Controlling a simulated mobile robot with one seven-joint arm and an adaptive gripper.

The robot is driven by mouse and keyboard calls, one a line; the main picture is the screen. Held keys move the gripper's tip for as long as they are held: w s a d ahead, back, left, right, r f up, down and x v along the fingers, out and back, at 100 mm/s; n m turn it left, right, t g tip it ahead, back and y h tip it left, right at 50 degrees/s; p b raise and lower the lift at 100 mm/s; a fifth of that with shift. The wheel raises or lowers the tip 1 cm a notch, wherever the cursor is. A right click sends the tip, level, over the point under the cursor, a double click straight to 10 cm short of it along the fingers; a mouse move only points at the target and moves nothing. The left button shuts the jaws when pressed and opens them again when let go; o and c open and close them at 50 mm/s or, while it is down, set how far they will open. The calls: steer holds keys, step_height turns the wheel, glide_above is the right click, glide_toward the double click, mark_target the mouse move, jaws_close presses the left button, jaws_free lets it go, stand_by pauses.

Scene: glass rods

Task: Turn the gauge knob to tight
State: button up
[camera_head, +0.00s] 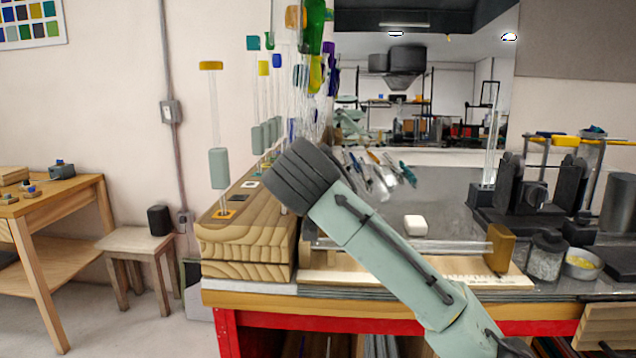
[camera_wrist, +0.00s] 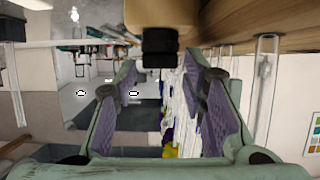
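In the wrist view a dark ribbed knob (camera_wrist: 158,46) juts from a tan wooden block (camera_wrist: 160,12) at the top centre. I take it for the gauge knob; no tight mark on it is readable. My gripper (camera_wrist: 160,68) is open, its purple-padded fingers spread to the left and right. The knob lies in line with the gap between the fingertips, with clear space on both sides. I cannot tell how far ahead of the tips it is. In the head view my arm crosses the bench, and I cannot make out the knob or the fingertips.
A wooden base (camera_head: 215,240) holds upright glass rods, one with an orange top (camera_head: 211,66). Another upright rod (camera_wrist: 267,85) stands right of the fingers in the wrist view. A horizontal glass rod meets a wooden block (camera_head: 502,248). A white block (camera_head: 414,225) lies on the bench.

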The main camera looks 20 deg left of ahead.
steer(key=shift+w+a+f, duration=0.15)
steer(key=shift+w+f, duration=0.1)
steer(key=shift+w, duration=0.2)
steer(key=c, duration=0.8)
